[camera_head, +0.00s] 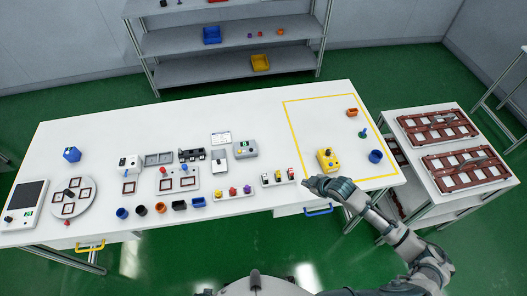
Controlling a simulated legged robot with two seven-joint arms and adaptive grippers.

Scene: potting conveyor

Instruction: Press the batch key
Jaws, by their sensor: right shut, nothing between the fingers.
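My right gripper (309,183) is shut and empty at the front edge of the white table, just in front of the yellow control box (328,160). The gripper looks close to that box, but I cannot tell if they touch. The yellow box has small light and dark spots on top, too small to read. A white panel with a dark screen (27,195) and small buttons lies at the far left. I cannot tell which control is the batch key. My left gripper is out of view.
A yellow outline on the table (288,101) encloses the right area, with an orange bin (352,112) and blue cup (375,156). Several small cups line the front edge. A round turntable (73,197) is at left. A side table (436,177) with brown trays stands right.

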